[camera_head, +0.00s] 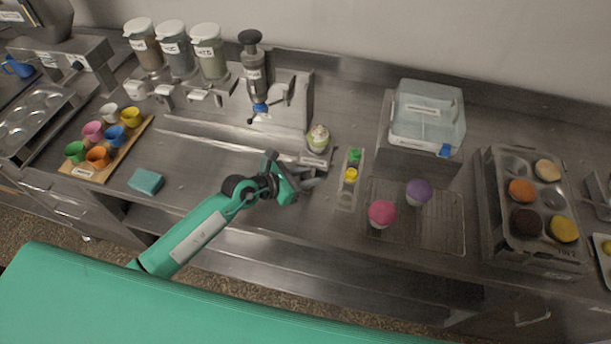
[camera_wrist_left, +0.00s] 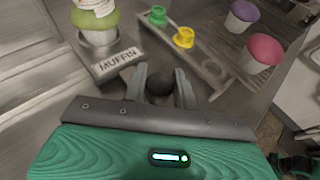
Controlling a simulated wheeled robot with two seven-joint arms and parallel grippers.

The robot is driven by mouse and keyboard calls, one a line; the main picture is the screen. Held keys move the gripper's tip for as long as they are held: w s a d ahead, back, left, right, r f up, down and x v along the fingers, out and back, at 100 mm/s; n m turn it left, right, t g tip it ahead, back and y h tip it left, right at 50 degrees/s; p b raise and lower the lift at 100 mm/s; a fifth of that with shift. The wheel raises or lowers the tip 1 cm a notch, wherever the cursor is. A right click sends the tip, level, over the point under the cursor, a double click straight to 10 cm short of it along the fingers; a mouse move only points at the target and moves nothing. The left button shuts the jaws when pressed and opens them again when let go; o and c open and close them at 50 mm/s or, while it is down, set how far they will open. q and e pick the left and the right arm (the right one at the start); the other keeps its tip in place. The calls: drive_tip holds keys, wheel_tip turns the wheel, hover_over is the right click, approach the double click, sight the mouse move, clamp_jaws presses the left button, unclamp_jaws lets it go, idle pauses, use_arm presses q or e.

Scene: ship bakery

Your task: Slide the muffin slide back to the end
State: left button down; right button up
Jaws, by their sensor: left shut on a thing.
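The muffin slide is a small metal carriage labelled MUFFIN (camera_head: 315,160), at the right end of a long metal rail on the counter; it also shows in the wrist view (camera_wrist_left: 118,62). A green-cased muffin with pale topping (camera_head: 318,138) stands upright in its holder, and its lower part shows in the wrist view (camera_wrist_left: 95,18). My left gripper (camera_head: 308,180) is at the front of the slide. In the wrist view its fingers (camera_wrist_left: 160,88) are shut on a dark round knob (camera_wrist_left: 159,84) beside the label.
A rack with green and yellow pieces (camera_head: 347,190) stands just right of the slide. A dispenser (camera_head: 253,75) stands behind the rail. A teal sponge (camera_head: 146,181) lies left; counter between is clear.

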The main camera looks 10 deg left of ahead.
use_arm(q)
drive_tip(key=shift+s+d, duration=0.1)
drive_tip(key=shift+d, duration=0.1)
use_arm(e)
drive_tip(key=shift+d, duration=0.15)
use_arm(q)
drive_tip(key=c, duration=1.3)
unclamp_jaws()
drive_tip(key=shift+o, duration=1)
drive_tip(key=shift+d, duration=0.1)
drive_tip(key=b+v, duration=0.4)
drive_tip(key=v, duration=0.9)
drive_tip(key=shift+s+a+r, duration=0.2)
drive_tip(key=shift+r, duration=0.05)
use_arm(e)
drive_tip(key=f, duration=0.4)
drive_tip(key=shift+d, duration=0.25)
drive_tip(key=shift+d, duration=0.2)
